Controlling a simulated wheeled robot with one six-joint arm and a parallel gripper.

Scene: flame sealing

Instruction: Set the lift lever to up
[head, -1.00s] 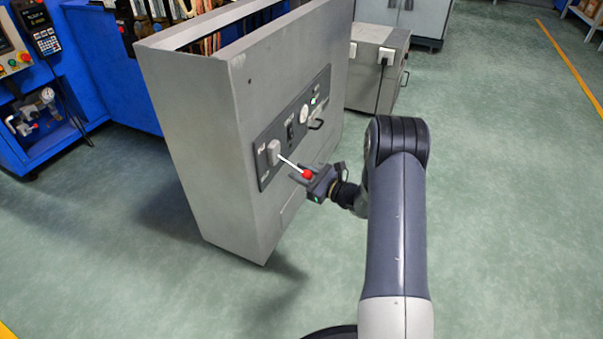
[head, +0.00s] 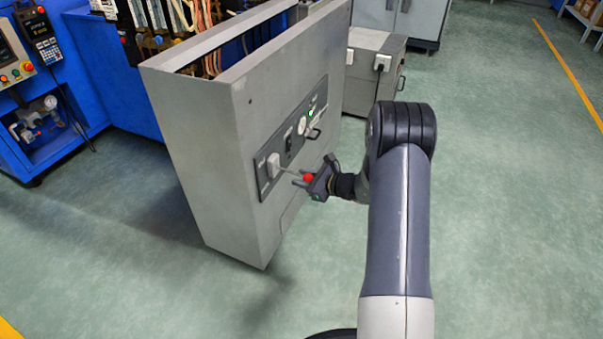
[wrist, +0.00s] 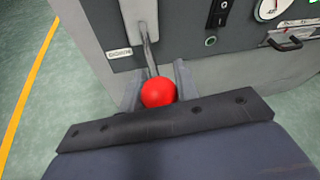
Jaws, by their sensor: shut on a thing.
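The lift lever is a thin metal rod (wrist: 150,60) with a red ball knob (head: 308,177). It comes out of a light grey mount (head: 273,165) at the left end of the dark control panel on a grey cabinet. My gripper (head: 302,178) is at the knob, with its fingers on either side. In the wrist view the red knob (wrist: 158,92) sits between the two fingers (wrist: 160,88), which are shut on it. The rod points out from the panel, sloping slightly down toward my gripper. A label reading DOWN (wrist: 119,53) shows beside the mount.
The grey cabinet (head: 215,150) has a dark panel with a switch (head: 288,143), a round gauge (wrist: 268,9) and a black handle (head: 313,134). Blue machinery (head: 85,75) stands behind at left. A grey box (head: 372,85) stands behind at right. Open green floor lies around my arm.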

